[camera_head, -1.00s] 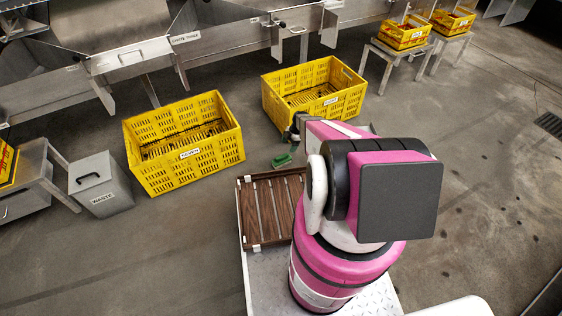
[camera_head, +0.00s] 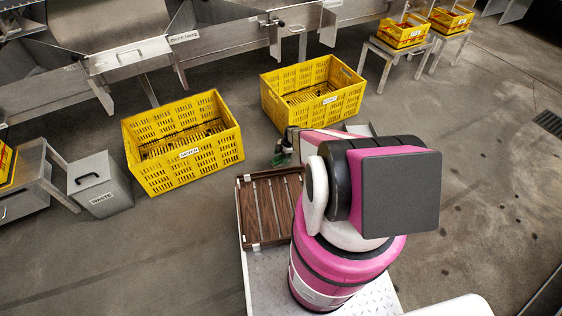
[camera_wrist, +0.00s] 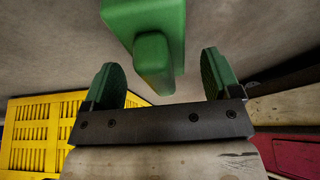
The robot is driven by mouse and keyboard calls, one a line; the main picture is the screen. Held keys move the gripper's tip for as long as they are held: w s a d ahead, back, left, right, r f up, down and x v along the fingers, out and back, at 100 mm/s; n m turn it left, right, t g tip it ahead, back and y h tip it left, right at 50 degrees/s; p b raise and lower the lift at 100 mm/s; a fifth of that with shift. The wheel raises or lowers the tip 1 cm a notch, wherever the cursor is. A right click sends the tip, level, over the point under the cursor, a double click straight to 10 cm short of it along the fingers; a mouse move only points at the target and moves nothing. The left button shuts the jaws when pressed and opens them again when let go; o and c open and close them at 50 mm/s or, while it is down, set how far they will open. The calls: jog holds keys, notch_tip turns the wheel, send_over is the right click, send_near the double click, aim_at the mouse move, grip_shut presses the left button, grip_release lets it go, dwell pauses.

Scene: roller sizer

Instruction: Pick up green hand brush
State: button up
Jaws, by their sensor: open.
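The green hand brush (camera_wrist: 150,35) fills the top middle of the wrist view, its narrower end pointing toward my gripper. In the head view the brush (camera_head: 280,159) is a small green shape on the floor between the two yellow crates, partly covered by my gripper. My gripper (camera_wrist: 161,64) is open, with one green-padded finger on each side of the brush's narrow end. Gaps show between the brush and both fingers. In the head view my gripper (camera_head: 288,143) is right at the brush; its fingers are hard to make out there.
A yellow crate (camera_head: 185,166) stands left of the brush, and another yellow crate (camera_head: 325,105) stands behind it to the right. A brown slatted tray (camera_head: 248,220) lies in front. A grey waste bin (camera_head: 110,190) is far left. Floor between the crates is clear.

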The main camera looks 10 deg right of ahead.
jog(key=shift+f, duration=0.1)
jog(key=c, duration=1.1)
notch_tip(320, 180, up, 2)
jog(key=shift+s, duration=0.1)
notch_tip(320, 180, up, 2)
jog(key=shift+r, duration=0.25)
jog(key=s+a+r, duration=0.2)
jog(key=s, duration=0.1)
jog(key=s+a+r, duration=0.2)
jog(key=s, duration=0.1)
jog(key=s+a+r, duration=0.2)
jog(key=s+a, duration=0.1)
jog(key=shift+s+r, duration=0.15)
jog(key=shift+r, duration=0.1)
